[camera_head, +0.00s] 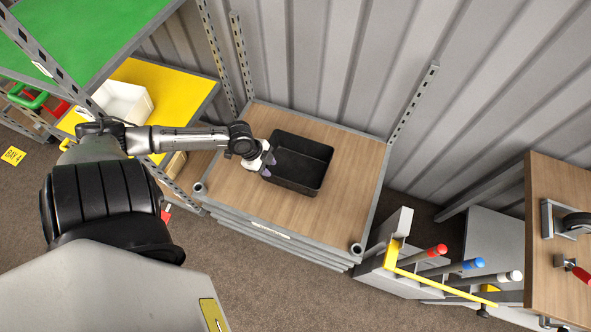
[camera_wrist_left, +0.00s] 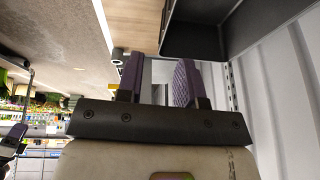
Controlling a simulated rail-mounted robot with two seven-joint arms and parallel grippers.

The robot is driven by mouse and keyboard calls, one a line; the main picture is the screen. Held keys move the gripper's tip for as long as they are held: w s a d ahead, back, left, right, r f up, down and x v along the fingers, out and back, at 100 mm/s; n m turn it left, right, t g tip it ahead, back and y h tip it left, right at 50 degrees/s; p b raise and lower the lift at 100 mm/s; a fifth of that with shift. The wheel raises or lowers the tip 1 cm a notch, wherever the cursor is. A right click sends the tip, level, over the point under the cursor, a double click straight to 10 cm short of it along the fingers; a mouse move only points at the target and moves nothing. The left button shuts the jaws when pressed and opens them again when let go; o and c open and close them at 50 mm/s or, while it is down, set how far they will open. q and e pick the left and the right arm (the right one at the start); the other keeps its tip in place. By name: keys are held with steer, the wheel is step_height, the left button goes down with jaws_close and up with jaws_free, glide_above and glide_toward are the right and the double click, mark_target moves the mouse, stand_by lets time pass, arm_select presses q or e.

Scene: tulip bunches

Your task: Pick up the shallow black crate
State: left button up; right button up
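The shallow black crate (camera_head: 308,168) sits upright on a wood-topped stand against the corrugated wall. It looks empty. My left gripper (camera_head: 268,165) is at the crate's left side, its purple fingertips showing at the left rim. In the left wrist view the two purple fingers (camera_wrist_left: 158,78) stand apart with a light gap between them. I cannot tell whether a finger touches the crate.
The wooden top (camera_head: 350,135) is clear around the crate. Slotted metal posts (camera_head: 413,105) rise behind it. A yellow shelf (camera_head: 180,95) with a white bin (camera_head: 124,103) is at left, below a green shelf (camera_head: 75,35). Colored-handled tools (camera_head: 467,265) stick out at lower right.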

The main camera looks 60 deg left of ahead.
arm_select(q)
steer(key=w+a+f+b, duration=0.1)
steer(key=a+f, duration=0.1)
steer(key=b, duration=0.2)
glide_toward(285, 183)
steer(key=shift+w+d+f, duration=0.3)
steer(key=shift+w+f, duration=0.1)
steer(key=shift+w, duration=0.1)
steer(key=shift+x, duration=0.75)
steer(key=shift+b+x, duration=1.05)
steer(key=shift+x, duration=1.55)
arm_select(e)
step_height(285, 183, down, 6)
steer(key=shift+r, duration=0.1)
steer(key=shift+d, duration=0.1)
arm_select(q)
steer(key=c, duration=0.6)
jaws_close()
